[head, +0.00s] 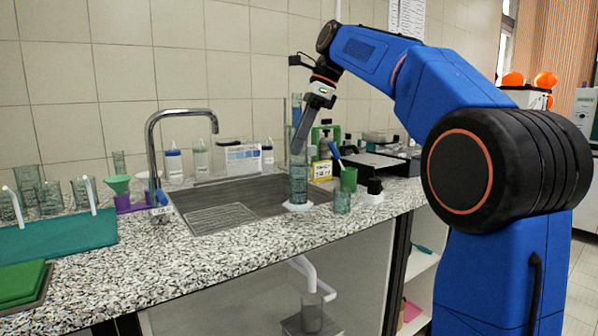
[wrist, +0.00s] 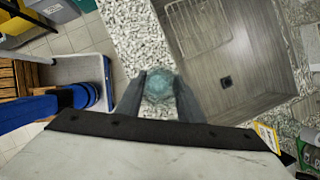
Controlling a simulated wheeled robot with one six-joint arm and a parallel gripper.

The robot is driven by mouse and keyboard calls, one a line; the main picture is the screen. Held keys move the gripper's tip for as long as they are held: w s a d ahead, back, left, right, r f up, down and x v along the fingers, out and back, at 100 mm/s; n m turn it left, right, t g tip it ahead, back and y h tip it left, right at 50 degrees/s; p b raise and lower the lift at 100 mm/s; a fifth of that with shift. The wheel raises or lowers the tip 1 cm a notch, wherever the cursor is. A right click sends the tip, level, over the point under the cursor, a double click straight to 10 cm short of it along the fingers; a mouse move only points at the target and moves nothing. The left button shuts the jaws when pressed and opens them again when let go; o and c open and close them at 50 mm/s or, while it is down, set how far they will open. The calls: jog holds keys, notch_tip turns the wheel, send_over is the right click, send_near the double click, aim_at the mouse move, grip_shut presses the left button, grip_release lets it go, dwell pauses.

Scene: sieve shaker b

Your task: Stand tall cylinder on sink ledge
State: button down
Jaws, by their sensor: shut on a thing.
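The tall cylinder (head: 298,185) is clear blue-green glass or plastic with a white foot. It is upright at the front right corner of the sink (head: 222,218), over the speckled ledge (head: 330,222). I cannot tell whether its foot rests on the ledge or hangs just above it. My gripper (head: 298,146) comes down from the upper right and is shut on the cylinder's upper part. In the wrist view, the cylinder (wrist: 159,84) is seen from above between the two dark fingers, with the sink basin (wrist: 245,75) to its right.
The tap (head: 150,140) rises at the sink's left. Bottles line the wall behind. The front counter left of the cylinder is clear.

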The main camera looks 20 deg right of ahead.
aim_at(290, 181)
jog(key=shift+f, duration=2.7)
jog(key=c, duration=1.2)
grip_release()
jog(key=shift+f, duration=0.1)
jog(key=v, duration=1.2)
jog(key=shift+s, duration=0.15)
